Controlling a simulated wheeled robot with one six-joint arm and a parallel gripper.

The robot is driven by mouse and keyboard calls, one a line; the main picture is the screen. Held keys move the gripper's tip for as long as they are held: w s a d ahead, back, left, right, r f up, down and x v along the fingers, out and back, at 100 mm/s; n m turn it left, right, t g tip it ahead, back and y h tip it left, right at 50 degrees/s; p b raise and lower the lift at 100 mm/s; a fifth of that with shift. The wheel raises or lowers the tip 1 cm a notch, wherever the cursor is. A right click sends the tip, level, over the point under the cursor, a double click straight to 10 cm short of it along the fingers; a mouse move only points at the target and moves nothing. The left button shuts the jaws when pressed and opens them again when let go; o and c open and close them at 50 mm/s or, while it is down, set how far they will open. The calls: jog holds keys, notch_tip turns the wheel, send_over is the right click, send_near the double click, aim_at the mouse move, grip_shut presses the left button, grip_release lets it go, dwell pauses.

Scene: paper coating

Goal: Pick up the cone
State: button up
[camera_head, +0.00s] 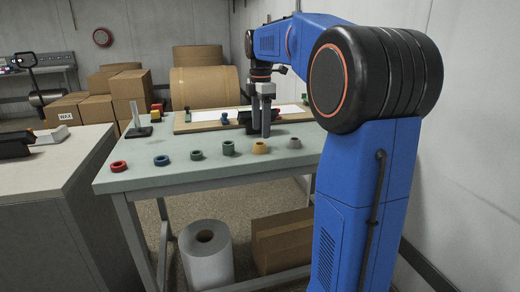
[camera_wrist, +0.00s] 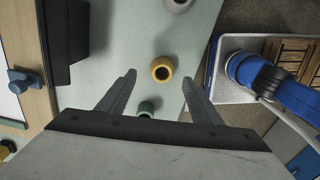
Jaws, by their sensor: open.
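Several small hollow pieces stand in a row along the table's front. The yellow piece (camera_head: 260,147) looks slightly tapered, and the grey piece (camera_head: 294,143) to its right narrows toward the top. I cannot tell for sure which one is the cone. My gripper (camera_head: 261,134) points down, open and empty, just above and behind the yellow piece. In the wrist view the yellow piece (camera_wrist: 161,68) shows its round hole, centred between my fingertips (camera_wrist: 158,79). The grey piece (camera_wrist: 178,4) is cut by the top edge, and a green piece (camera_wrist: 146,107) shows between the fingers lower down.
Green, blue (camera_head: 162,160) and red (camera_head: 119,166) pieces continue to the left on the table (camera_head: 190,176). A wooden board (camera_head: 184,127) with white sheets and a black box (camera_wrist: 66,40) lies behind. A metal stand (camera_head: 137,122) is at the back left.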

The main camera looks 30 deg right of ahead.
aim_at(260, 147)
jog(key=shift+s+a+f, duration=0.1)
jog(key=shift+a+f, duration=0.05)
jog(key=shift+f, duration=1.25)
jog(key=shift+s+a+f, duration=0.1)
jog(key=shift+f, duration=1.25)
jog(key=shift+c, duration=0.7)
jog(key=c, duration=1)
